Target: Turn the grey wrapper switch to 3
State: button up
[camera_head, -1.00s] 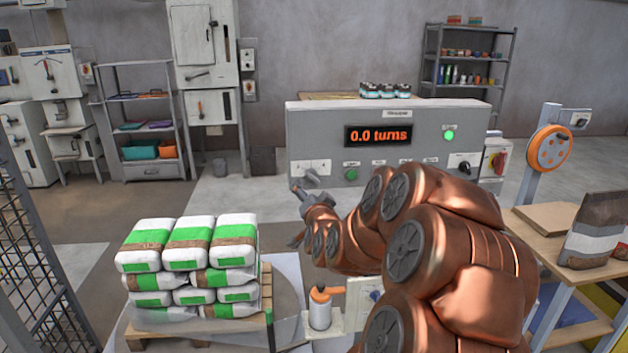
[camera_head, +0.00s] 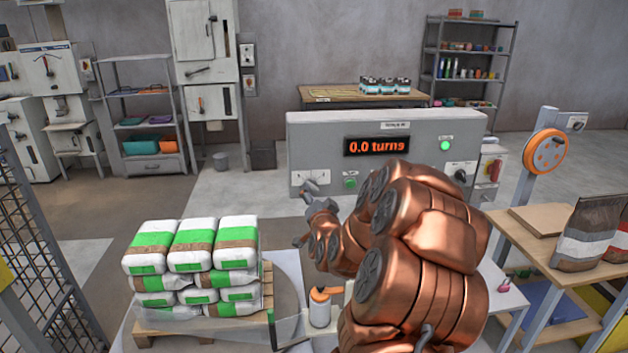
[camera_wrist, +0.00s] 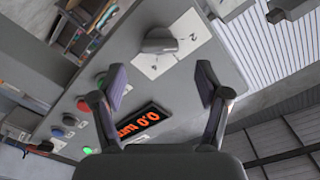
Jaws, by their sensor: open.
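The grey wrapper switch (camera_wrist: 160,40) is a rounded knob on a white plate (camera_wrist: 168,58) with dark number marks, at the top middle of the wrist view. I cannot tell which number it points to. In the head view the white plate (camera_head: 311,176) is at the left of the grey control panel (camera_head: 420,130), and my finger largely covers the knob there. My gripper (camera_wrist: 160,82) is open and empty. Its fingers are spread wide, with the knob ahead of them, apart from both. In the head view my gripper (camera_head: 303,213) is before the panel's lower left.
The panel's display (camera_head: 376,146) reads 0.0 turns. A green button (camera_head: 350,183), a lit green lamp (camera_head: 445,146) and a black knob (camera_head: 461,174) share the panel. A pallet of bags (camera_head: 195,245) stands left. An orange-topped post (camera_head: 320,307) stands below my gripper.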

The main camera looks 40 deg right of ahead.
aim_at(313, 187)
jog(key=shift+p+x, duration=0.75)
jog(key=shift+x, duration=1.9)
jog(key=c, duration=1.2)
